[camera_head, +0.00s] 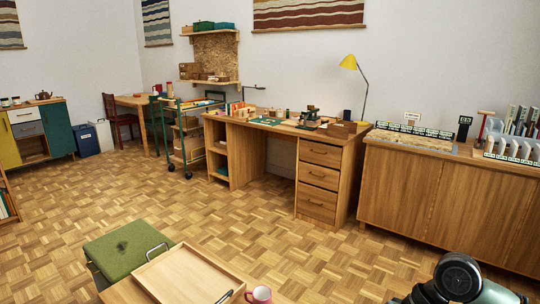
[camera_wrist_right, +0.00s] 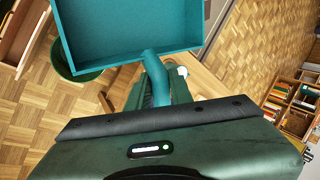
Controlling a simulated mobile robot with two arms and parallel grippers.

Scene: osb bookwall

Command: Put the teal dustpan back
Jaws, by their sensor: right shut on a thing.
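The teal dustpan (camera_wrist_right: 120,32) fills the upper left of the right wrist view, with its open tray facing the camera. Its short teal handle (camera_wrist_right: 150,66) runs down into my right gripper (camera_wrist_right: 158,86), which is shut on it. The dustpan is held up in the air above the floor. In the head view only part of my right arm shows at the bottom right edge, and the dustpan is not visible there. My left gripper is in neither view.
In the head view a low table with a wooden tray (camera_head: 190,274), a pink mug (camera_head: 259,295) and a green-cushioned stool (camera_head: 127,247) is in front. A wooden desk (camera_head: 325,175) and long sideboard (camera_head: 430,195) line the wall. Parquet floor (camera_head: 230,215) between is clear.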

